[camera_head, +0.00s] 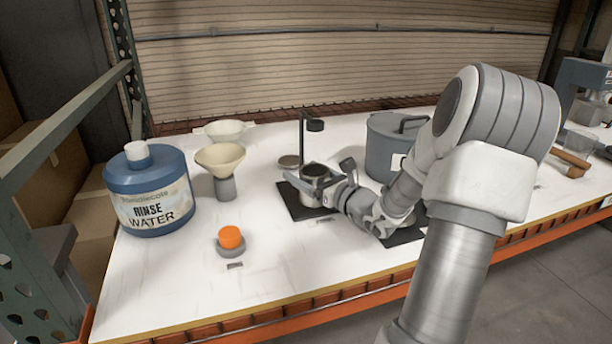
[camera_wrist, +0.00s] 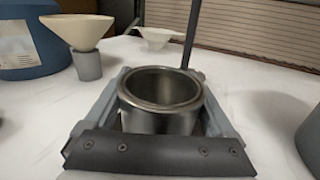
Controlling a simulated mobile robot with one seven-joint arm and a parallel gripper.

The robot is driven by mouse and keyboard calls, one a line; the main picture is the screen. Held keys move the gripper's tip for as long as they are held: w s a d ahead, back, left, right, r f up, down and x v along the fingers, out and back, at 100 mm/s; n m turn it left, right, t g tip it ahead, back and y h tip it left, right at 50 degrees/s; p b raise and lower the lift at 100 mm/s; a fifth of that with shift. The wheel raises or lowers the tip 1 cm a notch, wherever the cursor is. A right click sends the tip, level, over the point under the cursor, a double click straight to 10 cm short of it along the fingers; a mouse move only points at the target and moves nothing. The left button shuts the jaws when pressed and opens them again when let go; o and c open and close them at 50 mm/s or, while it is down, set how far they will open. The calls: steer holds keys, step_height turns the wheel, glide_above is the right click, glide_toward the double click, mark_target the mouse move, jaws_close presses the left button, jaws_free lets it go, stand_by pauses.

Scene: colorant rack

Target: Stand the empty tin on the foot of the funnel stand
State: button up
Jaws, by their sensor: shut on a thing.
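The empty tin (camera_head: 313,172) is a grey metal can with an open top, upright over a dark mat (camera_head: 293,204). My gripper (camera_head: 325,184) is shut on it from the right, with one finger on each side of the tin (camera_wrist: 160,121) in the wrist view. I cannot tell whether the tin's bottom touches the mat.
A cream funnel (camera_head: 219,157) on a grey holder and a pale bowl-like piece (camera_head: 225,131) stand left of the stand. A blue rinse-water jug (camera_head: 150,195) is further left. An orange-topped knob (camera_head: 230,239) is in front. A grey lidded pot (camera_head: 385,150) stands close on the right.

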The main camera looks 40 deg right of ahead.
steer(key=shift+f, duration=0.1)
steer(key=o, duration=1)
steer(key=shift+o, duration=0.2)
steer(key=shift+s, duration=0.2)
steer(key=s, duration=0.4)
steer(key=s+d+p, duration=0.1)
steer(key=s, duration=0.6)
steer(key=shift+s+d+p, duration=0.2)
steer(key=shift+s+p, duration=0.1)
steer(key=shift+p, duration=0.1)
